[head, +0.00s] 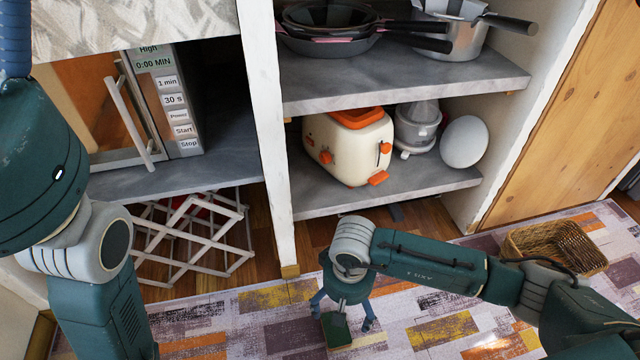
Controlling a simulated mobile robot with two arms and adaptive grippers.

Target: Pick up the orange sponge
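My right gripper (342,314) is low over the patterned rug in the head view, pointing down. Its blue fingers are spread apart. A small block with a dark green top and a thin pale edge (336,330) shows between and just below the fingers. The left finger looks close to its side, while a gap shows at the right finger. Its top is green; I cannot tell whether it is the orange sponge, and no other sponge is visible. My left arm stands at the left edge; only a blue ribbed part of its gripper (14,40) shows, cut off by the frame.
A shelf unit (400,185) stands ahead with a cream and orange toaster (350,146), a juicer, a white round object and pans. A microwave (165,100) is at left above a folding rack (195,235). A wicker basket (555,245) sits on the rug at right.

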